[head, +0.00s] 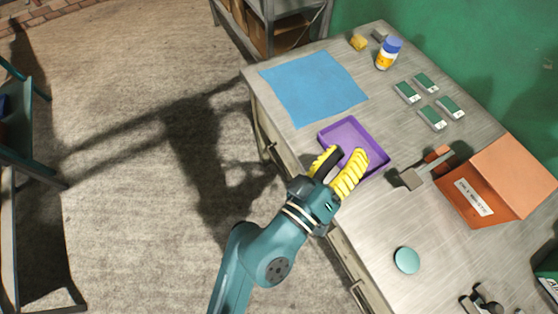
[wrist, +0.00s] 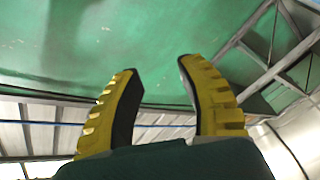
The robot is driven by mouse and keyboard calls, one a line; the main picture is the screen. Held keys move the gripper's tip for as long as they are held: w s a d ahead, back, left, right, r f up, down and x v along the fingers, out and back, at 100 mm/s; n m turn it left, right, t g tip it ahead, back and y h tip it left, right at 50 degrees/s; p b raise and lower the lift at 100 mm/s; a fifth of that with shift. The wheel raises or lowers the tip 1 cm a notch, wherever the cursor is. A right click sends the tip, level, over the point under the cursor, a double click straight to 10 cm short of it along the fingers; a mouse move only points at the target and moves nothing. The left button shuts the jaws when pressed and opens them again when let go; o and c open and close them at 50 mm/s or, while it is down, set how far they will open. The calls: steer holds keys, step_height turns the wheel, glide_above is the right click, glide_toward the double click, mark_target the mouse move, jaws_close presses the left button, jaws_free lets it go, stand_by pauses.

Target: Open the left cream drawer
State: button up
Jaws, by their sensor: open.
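A cream drawer front (head: 271,149) shows at the left part of the bench's front side, below the blue mat, seen at a steep angle. It looks closed. A second cream drawer front (head: 352,268) is further right along the same side, partly behind my arm. My gripper (head: 345,160) has yellow ribbed fingers and is over the bench's front edge, in front of the purple tray in the picture. It is open and empty. In the wrist view the two fingers (wrist: 160,85) stand apart with nothing between them; no drawer shows there.
The floor (head: 130,200) in front is clear.

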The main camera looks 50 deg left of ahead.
steer(key=s+a+f+n+g+y+b, duration=0.1)
steer(key=s+a+f+n+b, duration=0.2)
steer(key=f, duration=0.7)
steer(key=s+a+f+n+y+b, duration=0.1)
steer(key=a+f+n+y+b, duration=0.15)
steer(key=f+b, duration=0.45)
steer(key=n+g+y+b, duration=0.3)
steer(key=n+g+b, duration=0.1)
steer(key=n+b, duration=0.25)
glide_toward(276, 163)
steer(key=x, duration=1)
steer(key=shift+w+a+f, duration=0.1)
steer(key=shift+f, duration=0.2)
jaws_close()
